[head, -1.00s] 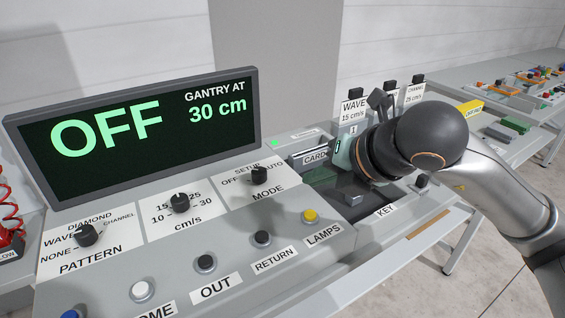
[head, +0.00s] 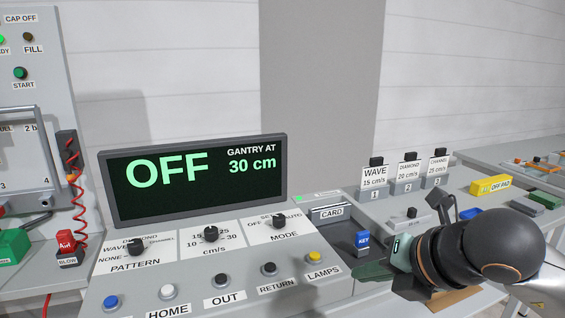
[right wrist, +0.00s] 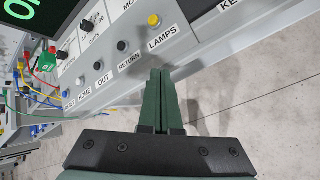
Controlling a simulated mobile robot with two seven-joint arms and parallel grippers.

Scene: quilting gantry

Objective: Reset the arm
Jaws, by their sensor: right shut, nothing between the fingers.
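My right gripper (head: 358,272) is shut and empty. In the head view its green fingers point left in front of the control desk (head: 222,296), near the yellow lamps button (head: 314,257). In the right wrist view the two green fingers (right wrist: 160,75) lie together, pointing at the desk's front edge beside the LAMPS label (right wrist: 163,38). I cannot tell whether they touch the desk. My right arm comes in from the lower right. My left gripper is not in view.
A screen (head: 195,178) reads OFF and gantry at 30 cm. A blue key (head: 362,241) stands right of the buttons, near the card slot (head: 330,213). Three labelled cards (head: 407,173) stand in holders behind. A red coiled hose (head: 74,185) hangs at left.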

